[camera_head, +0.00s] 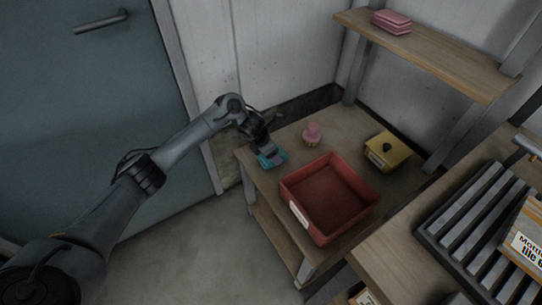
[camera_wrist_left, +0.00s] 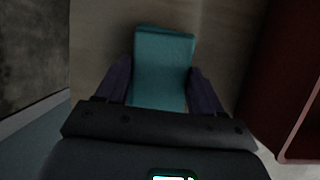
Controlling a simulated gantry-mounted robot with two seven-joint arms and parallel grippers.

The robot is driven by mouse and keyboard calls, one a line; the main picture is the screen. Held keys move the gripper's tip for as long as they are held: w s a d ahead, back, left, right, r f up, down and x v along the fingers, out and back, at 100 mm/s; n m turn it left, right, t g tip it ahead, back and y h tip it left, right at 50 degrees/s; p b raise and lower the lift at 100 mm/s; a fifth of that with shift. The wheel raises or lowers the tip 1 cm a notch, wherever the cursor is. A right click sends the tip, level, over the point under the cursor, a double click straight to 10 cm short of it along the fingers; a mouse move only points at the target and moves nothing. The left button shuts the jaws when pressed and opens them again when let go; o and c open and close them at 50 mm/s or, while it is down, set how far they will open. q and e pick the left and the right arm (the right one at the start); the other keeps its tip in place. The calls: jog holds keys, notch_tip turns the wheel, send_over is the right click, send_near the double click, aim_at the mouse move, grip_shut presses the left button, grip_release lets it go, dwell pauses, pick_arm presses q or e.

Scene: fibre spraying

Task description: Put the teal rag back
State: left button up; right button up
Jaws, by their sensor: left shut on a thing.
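The teal rag (camera_head: 271,161) is at the left end of the small wooden table, left of the red bin. My left gripper (camera_head: 268,155) reaches down to it from above. In the left wrist view the folded teal rag (camera_wrist_left: 162,68) lies between the two dark purple fingers of the left gripper (camera_wrist_left: 163,85), which are shut on it. The rag is at or just above the tabletop; I cannot tell whether it touches. My right gripper is not in view.
The red bin (camera_head: 292,191) stands close to the right of the rag. A pink object (camera_head: 312,134) and a yellow box (camera_head: 387,151) stand behind it. Folded pink cloths (camera_head: 392,21) lie on the upper wooden shelf (camera_head: 440,62). A slatted dark rack (camera_head: 470,225) is at right.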

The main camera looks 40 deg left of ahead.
pick_arm(q)
jog(key=shift+f, duration=0.2)
jog(key=o, duration=1.1)
jog(key=p+v, duration=0.6)
jog(key=v, duration=0.6)
jog(key=shift+p, duration=0.4)
jog(key=shift+r, duration=0.1)
